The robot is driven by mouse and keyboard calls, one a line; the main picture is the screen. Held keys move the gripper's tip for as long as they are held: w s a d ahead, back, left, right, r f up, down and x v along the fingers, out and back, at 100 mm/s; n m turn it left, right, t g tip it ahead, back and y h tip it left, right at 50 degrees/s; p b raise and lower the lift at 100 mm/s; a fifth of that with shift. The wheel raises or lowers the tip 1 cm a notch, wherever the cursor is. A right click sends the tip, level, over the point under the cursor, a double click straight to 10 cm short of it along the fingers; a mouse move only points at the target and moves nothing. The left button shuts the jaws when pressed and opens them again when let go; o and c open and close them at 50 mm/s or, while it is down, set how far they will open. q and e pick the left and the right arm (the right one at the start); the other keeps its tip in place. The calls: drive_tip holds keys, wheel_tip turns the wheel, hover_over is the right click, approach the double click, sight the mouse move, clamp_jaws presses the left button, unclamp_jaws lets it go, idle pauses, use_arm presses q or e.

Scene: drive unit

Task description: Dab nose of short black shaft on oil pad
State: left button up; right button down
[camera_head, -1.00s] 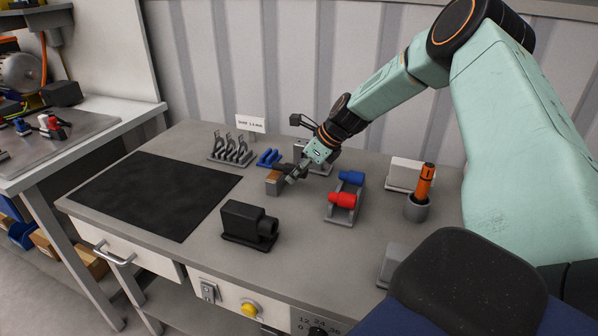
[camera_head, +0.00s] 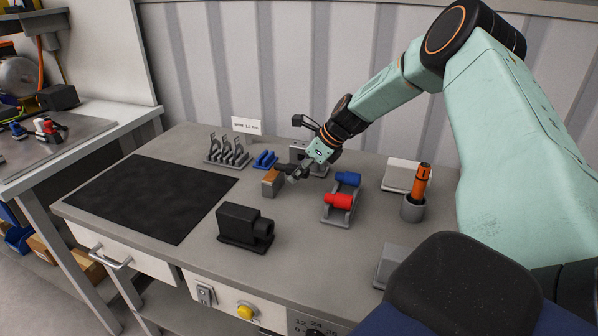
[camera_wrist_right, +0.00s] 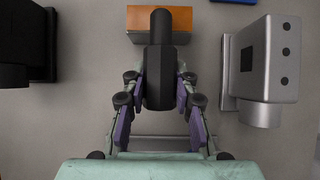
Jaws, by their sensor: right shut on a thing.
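The short black shaft (camera_wrist_right: 160,75) is held between the fingers of my right gripper (camera_wrist_right: 160,92), which is shut on it. Its narrow nose points away from the gripper and overlaps the orange-brown pad block (camera_wrist_right: 145,22) in the right wrist view. I cannot tell whether the nose touches the pad. In the head view my right gripper (camera_head: 294,174) is low over the bench, just right of the pad block (camera_head: 270,185). The shaft there is small and partly hidden by the fingers. My left gripper is not in view.
A black housing (camera_head: 243,225) stands in front, with a dark mat (camera_head: 150,195) to the left. A grey cradle (camera_head: 338,214) with red and blue cylinders and a cup (camera_head: 413,210) with an orange tool are to the right. A grey rack (camera_head: 228,152) and blue holder (camera_head: 265,160) stand behind.

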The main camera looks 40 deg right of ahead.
drive_tip(key=shift+w+a+f, duration=0.15)
drive_tip(key=shift+w+f, duration=0.1)
drive_tip(key=shift+s+f, duration=0.1)
drive_tip(key=shift+f, duration=0.05)
drive_tip(key=shift+s, duration=0.1)
drive_tip(key=shift+f+b, duration=0.1)
drive_tip(key=shift+b, duration=0.2)
drive_tip(key=shift+w+f, duration=0.2)
drive_tip(key=shift+f, duration=0.05)
drive_tip(key=shift+s+r, duration=0.1)
drive_tip(key=shift+s, duration=0.05)
drive_tip(key=shift+r, duration=0.1)
